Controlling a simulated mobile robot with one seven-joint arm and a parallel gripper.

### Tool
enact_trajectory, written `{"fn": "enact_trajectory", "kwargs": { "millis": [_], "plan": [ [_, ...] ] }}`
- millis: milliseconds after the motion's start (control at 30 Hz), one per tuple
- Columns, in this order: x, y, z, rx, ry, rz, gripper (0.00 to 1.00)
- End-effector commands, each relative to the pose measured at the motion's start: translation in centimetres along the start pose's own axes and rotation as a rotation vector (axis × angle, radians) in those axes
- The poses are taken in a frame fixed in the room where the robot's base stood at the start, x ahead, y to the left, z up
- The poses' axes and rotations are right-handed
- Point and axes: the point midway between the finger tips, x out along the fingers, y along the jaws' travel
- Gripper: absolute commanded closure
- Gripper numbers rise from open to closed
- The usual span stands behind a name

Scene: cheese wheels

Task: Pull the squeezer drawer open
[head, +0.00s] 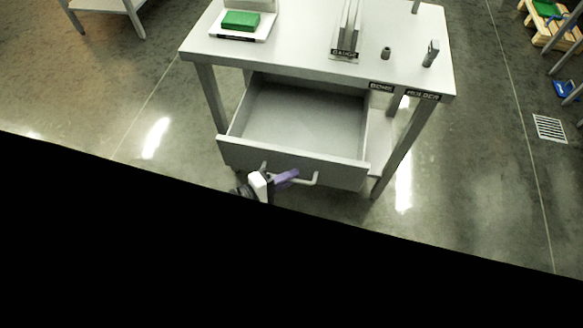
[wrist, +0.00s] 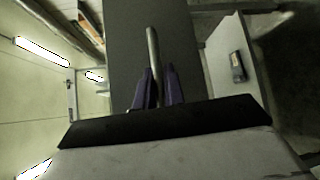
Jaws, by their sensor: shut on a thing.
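The drawer (head: 298,122) under the grey table stands well out in the head view, and its inside looks empty. Its front panel (head: 240,155) carries a light bar handle (head: 314,180). My gripper (head: 286,178), with purple fingers, is at the left part of that handle. In the wrist view the handle (wrist: 153,50) runs between the two purple fingers of my gripper (wrist: 158,88), which are shut on it. The drawer front (wrist: 125,35) fills the space behind the handle there. No squeezer is visible in the drawer.
The grey table top (head: 300,55) holds a scale with a green block (head: 241,20), a labelled gauge stand (head: 346,38), a small dark cylinder (head: 386,52) and a holder (head: 431,53). Table legs (head: 405,148) flank the drawer. A large black area hides the lower head view.

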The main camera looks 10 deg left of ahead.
Motion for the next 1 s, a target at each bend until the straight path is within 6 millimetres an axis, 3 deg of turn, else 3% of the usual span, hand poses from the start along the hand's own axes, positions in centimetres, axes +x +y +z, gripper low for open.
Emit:
{"fn": "enact_trajectory", "kwargs": {
  "millis": [467, 500, 567, 1000],
  "plan": [
    [-0.37, -0.08, 0.36, 0.001, -0.001, 0.000, 1.00],
    [-0.37, -0.08, 0.36, 0.001, -0.001, 0.000, 0.88],
    [-0.37, -0.08, 0.35, 0.001, 0.000, 0.000, 0.80],
    [-0.51, -0.10, 0.32, 0.001, 0.000, 0.000, 0.80]
  ]
}}
